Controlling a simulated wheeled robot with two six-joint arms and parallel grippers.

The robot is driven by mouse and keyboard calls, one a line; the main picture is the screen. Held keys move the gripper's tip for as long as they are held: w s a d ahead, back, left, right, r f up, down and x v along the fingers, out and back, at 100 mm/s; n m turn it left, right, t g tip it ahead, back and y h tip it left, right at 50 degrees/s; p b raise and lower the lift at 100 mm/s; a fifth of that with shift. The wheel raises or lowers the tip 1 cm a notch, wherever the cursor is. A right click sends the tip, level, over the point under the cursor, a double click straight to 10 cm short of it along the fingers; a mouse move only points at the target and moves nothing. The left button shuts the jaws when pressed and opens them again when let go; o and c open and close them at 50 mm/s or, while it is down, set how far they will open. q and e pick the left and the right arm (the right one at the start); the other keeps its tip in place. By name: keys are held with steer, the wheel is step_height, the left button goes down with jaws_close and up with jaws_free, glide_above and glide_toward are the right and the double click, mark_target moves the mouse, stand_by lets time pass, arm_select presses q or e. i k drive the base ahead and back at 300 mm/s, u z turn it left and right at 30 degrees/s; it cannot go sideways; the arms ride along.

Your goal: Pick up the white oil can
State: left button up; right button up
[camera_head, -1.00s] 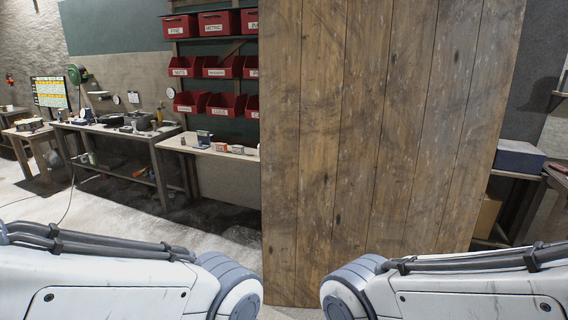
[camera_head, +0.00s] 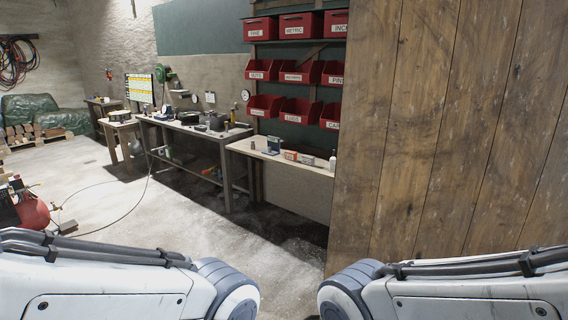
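A small white bottle-like object (camera_head: 332,163) stands at the right end of the wall bench, close to the edge of the wooden panel. It is too small to tell whether it is the white oil can. No other clear white can shows. Both of my arms come in at the bottom, but only their white links show. Neither gripper is in view.
A large plank panel (camera_head: 450,130) fills the right side, close to me. The bench (camera_head: 300,170) holds small boxes; red bins (camera_head: 295,75) hang above it. A dark workbench (camera_head: 180,123) stands left of it. The floor at the left is open, with a hose and red machine (camera_head: 32,213).

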mark_target(333, 159)
steer(key=u, duration=0.5)
steer(key=i, duration=2.15)
steer(key=z, duration=1.2)
